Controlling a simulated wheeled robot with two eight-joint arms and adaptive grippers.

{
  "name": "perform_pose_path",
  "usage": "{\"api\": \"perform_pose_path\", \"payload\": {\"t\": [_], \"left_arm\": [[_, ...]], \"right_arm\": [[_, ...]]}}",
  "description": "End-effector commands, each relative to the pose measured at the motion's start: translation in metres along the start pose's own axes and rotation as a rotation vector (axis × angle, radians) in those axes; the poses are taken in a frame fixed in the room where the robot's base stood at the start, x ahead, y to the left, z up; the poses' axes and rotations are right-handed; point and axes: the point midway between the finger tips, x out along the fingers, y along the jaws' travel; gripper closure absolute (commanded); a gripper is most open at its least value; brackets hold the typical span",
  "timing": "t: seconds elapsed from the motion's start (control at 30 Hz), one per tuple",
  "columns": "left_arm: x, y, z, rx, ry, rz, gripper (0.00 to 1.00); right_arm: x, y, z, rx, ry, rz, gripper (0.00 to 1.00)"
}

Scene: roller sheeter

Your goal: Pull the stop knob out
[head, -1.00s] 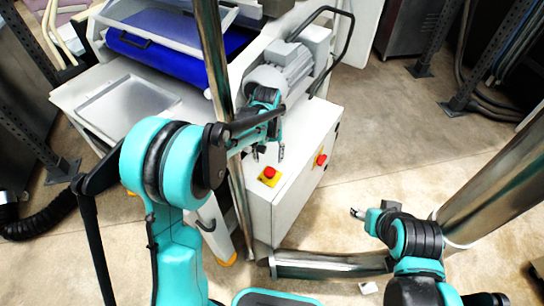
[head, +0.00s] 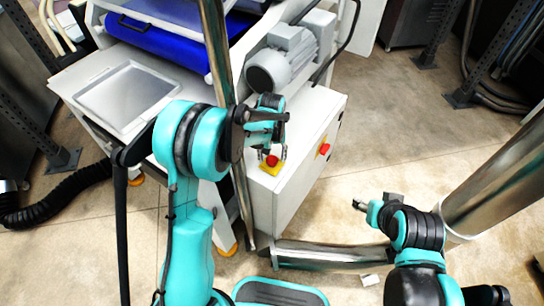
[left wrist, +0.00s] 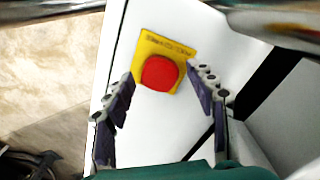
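A red mushroom-shaped stop knob (head: 272,160) on a yellow plate sits on top of the white machine cabinet (head: 290,205). In the left wrist view the red knob (left wrist: 159,73) and its yellow plate (left wrist: 181,48) lie between my fingertips. My left gripper (head: 274,153) is open over this knob, one finger on each side, with nothing held; its fingers (left wrist: 160,85) show apart in the wrist view. Contact with the knob cannot be told. A second red knob (head: 324,149) is on the cabinet's side face. My right gripper (head: 362,205) is low at right, away from the cabinet.
A grey motor (head: 283,60) stands on the cabinet behind the knob. A metal post (head: 217,60) rises close to my left arm. The sheeter has a blue roller or belt (head: 160,45) and a grey tray (head: 128,97). Open floor (head: 420,135) lies to the right.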

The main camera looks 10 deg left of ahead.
Motion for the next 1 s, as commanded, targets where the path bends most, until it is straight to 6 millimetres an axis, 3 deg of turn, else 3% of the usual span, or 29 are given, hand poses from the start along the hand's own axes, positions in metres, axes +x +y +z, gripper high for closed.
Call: {"api": "perform_pose_path", "payload": {"t": [0.03,0.2,0.47,0.67,0.7,0.77,1.0], "left_arm": [[0.0,0.0,0.0,0.0,0.0,0.0,0.54],[0.0,0.0,0.0,0.0,0.0,0.0,0.99],[-0.013,0.0,0.0,0.0,0.0,0.0,1.0],[-0.012,0.0,-0.001,0.0,0.001,0.0,1.0],[-0.012,0.0,-0.001,0.0,0.002,0.0,0.6],[-0.012,0.0,-0.001,0.0,0.002,0.0,0.44],[-0.012,0.0,0.0,0.0,0.001,0.0,0.44]], "right_arm": [[0.0,0.0,0.0,0.0,0.0,0.0,0.45],[0.0,0.0,0.0,0.0,0.0,0.0,0.45],[-0.006,0.0,-0.005,0.0,0.0,0.0,0.45],[-0.005,0.0,-0.004,0.0,0.0,0.0,0.45],[-0.005,0.0,-0.004,0.0,0.0,0.0,0.45],[-0.005,0.0,-0.004,0.0,0.0,0.0,0.45],[-0.005,0.0,-0.004,0.0,0.0,0.0,0.45]]}}
